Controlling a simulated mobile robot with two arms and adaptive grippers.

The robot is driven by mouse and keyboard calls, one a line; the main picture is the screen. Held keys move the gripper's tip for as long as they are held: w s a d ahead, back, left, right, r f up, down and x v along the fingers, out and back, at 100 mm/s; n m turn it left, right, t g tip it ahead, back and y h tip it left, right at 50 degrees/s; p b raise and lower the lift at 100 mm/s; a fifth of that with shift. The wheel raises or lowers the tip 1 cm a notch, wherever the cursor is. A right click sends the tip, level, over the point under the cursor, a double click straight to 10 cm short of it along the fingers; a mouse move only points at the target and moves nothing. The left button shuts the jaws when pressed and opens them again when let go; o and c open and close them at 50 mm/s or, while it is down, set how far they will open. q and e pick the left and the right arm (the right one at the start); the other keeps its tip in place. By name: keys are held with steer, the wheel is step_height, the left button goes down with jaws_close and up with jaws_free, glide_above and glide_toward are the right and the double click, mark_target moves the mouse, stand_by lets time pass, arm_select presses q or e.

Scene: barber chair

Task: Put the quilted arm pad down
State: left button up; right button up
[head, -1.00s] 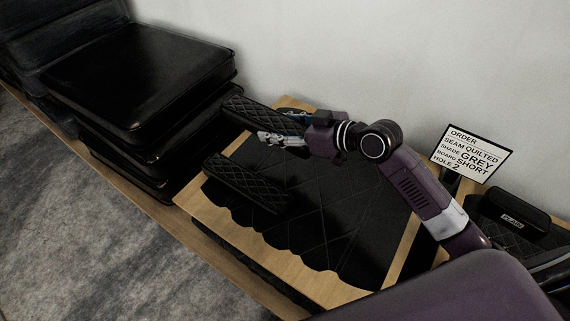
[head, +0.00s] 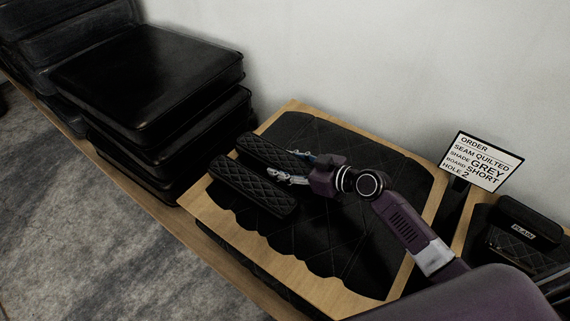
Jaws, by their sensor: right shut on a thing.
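My right gripper (head: 296,168) is shut on a black quilted arm pad (head: 266,150), gripping it near its right end. The held pad is over the left part of the black quilted panel (head: 350,190) on the wooden board (head: 237,226). I cannot tell whether its underside touches the panel. A second black quilted pad (head: 250,186) lies on the panel's left part, just nearer to me and roughly parallel to the held one. The gripper's lower finger hides part of the gap between them. My left gripper is not in view.
A stack of black cushions (head: 150,85) stands left of the board. An order card (head: 481,161) reads seam quilted, shade grey, board short, hole 2. At right is a black pad labelled PLAIN (head: 528,222). The panel's middle is clear beneath my arm.

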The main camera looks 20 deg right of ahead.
steer(key=shift+r, duration=0.1)
steer(key=o, duration=1.6)
steer(key=shift+f, duration=0.2)
steer(key=shift+c, duration=0.2)
steer(key=shift+r, duration=0.25)
steer(key=v, duration=1)
steer(key=shift+s+d, duration=0.15)
steer(key=shift+s, duration=0.1)
steer(key=shift+s+d+r, duration=0.35)
steer(key=shift+s+d, duration=0.05)
steer(key=shift+s, duration=0.1)
